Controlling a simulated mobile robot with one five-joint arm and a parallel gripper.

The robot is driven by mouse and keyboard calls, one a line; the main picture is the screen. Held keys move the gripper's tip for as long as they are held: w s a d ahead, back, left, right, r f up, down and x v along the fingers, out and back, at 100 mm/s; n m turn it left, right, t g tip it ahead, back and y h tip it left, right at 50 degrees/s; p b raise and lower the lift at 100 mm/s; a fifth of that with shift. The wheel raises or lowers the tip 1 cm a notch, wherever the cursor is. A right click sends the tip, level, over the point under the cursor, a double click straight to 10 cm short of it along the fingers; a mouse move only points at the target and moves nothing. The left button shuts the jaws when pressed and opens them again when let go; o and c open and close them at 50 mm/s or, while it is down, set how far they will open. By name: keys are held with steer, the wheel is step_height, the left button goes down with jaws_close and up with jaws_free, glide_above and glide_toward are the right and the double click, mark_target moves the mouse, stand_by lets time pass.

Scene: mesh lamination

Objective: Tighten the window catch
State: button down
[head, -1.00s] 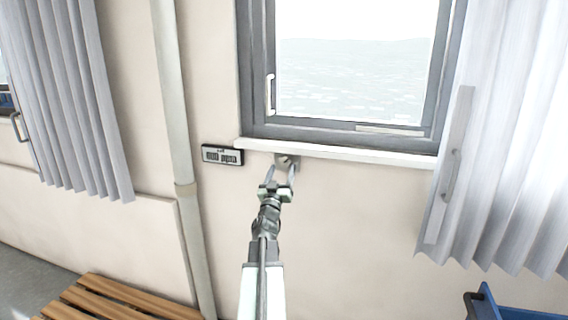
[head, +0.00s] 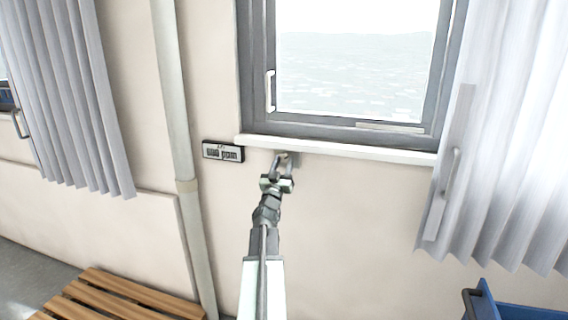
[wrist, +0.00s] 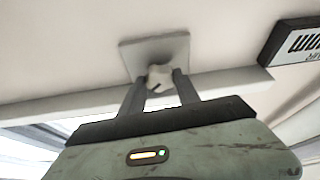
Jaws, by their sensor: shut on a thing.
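The window catch (wrist: 155,50) is a small pale knob on a square grey plate, fixed to the wall just under the window sill. In the head view the catch (head: 288,157) shows at the tips of my gripper (head: 281,168), partly covered by the fingers. In the wrist view my gripper (wrist: 160,88) has one finger on each side of the knob and is shut on it. A dark slanted slot or mark shows on the knob's face between the fingers.
A small dark-framed sign (head: 223,151) is on the wall left of the catch. The white sill (head: 340,150) and window frame (head: 330,130) are above. A pipe (head: 180,150) runs at the left, a wooden bench (head: 120,297) stands lower left, and a blue bin (head: 510,305) lower right.

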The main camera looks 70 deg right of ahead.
steer(key=m+g, duration=0.1)
steer(key=m, duration=0.2)
steer(key=m+g, duration=0.2)
steer(key=m, duration=0.1)
steer(key=shift+w+m+g+p, duration=0.2)
steer(key=shift+m+g+p, duration=0.1)
steer(key=shift+m, duration=0.1)
steer(key=shift+r+m+g+y+p, duration=0.1)
steer(key=shift+m+g+y+p, duration=0.35)
steer(key=shift+m, duration=0.7)
steer(key=shift+m+g+y+p, duration=0.15)
steer(key=shift+m+g, duration=0.5)
steer(key=shift+m, duration=0.8)
steer(key=c, duration=0.9)
jaws_free()
steer(key=shift+a, duration=0.1)
steer(key=shift+a, duration=0.1)
steer(key=b+v, duration=0.2)
steer(key=v, duration=0.5)
steer(key=shift+w+a, duration=0.1)
steer(key=shift+a, duration=0.25)
